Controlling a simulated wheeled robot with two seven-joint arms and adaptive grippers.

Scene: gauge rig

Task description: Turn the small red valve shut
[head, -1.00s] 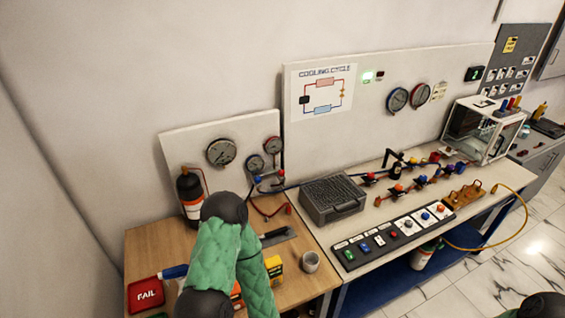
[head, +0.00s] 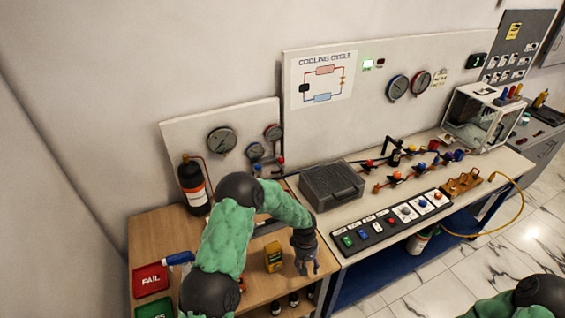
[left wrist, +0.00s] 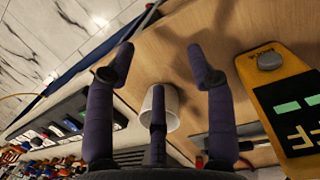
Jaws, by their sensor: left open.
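A small red valve knob (head: 281,160) shows by the gauge manifold on the left panel, beside a blue one (head: 257,168). Other red knobs show on the bench pipework, one toward the back (head: 434,145), so I cannot tell for certain which is the task's valve. My left gripper (head: 306,262) points down over the front right of the wooden table, well in front of the manifold. In the left wrist view its fingers (left wrist: 160,65) are spread open and empty, above a white cup (left wrist: 170,105). My right gripper is out of the picture.
A yellow meter (head: 273,257) stands left of my left gripper. A grey case (head: 331,186) and a button strip (head: 390,225) lie on the right bench. A black bottle (head: 192,184) stands at the back left. A red FAIL tray (head: 150,279) lies front left.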

